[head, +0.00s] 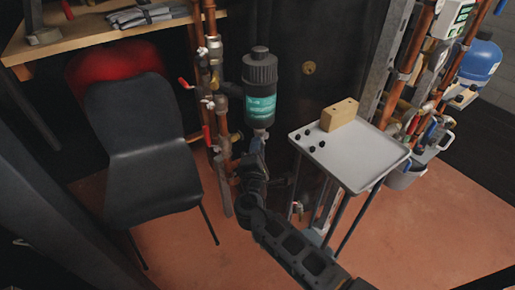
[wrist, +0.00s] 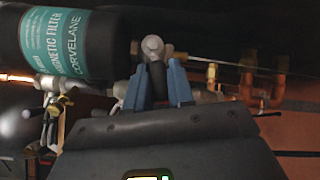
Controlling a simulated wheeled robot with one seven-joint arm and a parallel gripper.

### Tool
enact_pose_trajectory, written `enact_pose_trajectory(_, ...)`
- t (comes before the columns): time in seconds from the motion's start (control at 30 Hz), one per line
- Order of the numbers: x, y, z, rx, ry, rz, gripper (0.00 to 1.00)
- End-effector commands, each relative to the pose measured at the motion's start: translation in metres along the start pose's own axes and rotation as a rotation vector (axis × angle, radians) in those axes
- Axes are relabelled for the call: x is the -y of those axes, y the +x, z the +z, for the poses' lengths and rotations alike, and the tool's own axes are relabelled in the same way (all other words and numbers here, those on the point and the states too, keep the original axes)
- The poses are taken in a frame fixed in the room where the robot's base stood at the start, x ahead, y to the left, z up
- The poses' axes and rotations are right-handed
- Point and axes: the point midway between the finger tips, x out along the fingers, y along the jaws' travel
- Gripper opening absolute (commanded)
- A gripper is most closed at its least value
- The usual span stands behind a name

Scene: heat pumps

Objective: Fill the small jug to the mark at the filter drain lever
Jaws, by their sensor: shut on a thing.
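The magnetic filter (head: 260,85) is a dark cylinder with a teal label, standing upright beside the copper pipes. It also shows at the upper left of the wrist view (wrist: 68,45), lying sideways in the picture. My gripper (head: 256,155) is just below the filter's bottom outlet. In the wrist view its blue fingers (wrist: 158,82) are shut on a dark, slim piece with a pale rounded end (wrist: 153,45), which looks like the filter drain lever. I cannot make out the small jug or its mark, nor any water running.
A grey tray table (head: 350,160) with a wooden block (head: 339,114) and several small black pieces stands right of my arm. A black chair (head: 140,140) is at the left. A grey bucket (head: 405,176) hangs below pipework at the right. Open floor lies in front.

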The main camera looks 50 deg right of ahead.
Motion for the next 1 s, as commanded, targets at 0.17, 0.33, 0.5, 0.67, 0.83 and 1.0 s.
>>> enact_pose_trajectory(0.17,-0.002,0.000,0.001,-0.002,0.008,-0.007,0.00)
enact_pose_trajectory(0.33,-0.011,-0.001,0.003,-0.022,0.090,-0.069,0.00)
enact_pose_trajectory(0.5,-0.014,-0.001,0.004,-0.044,0.178,-0.134,0.00)
enact_pose_trajectory(0.67,-0.013,-0.001,0.003,-0.052,0.211,-0.158,0.00)
enact_pose_trajectory(0.83,-0.012,-0.001,0.003,-0.052,0.212,-0.158,0.00)
enact_pose_trajectory(1.0,-0.013,-0.001,0.003,-0.052,0.211,-0.157,0.30)
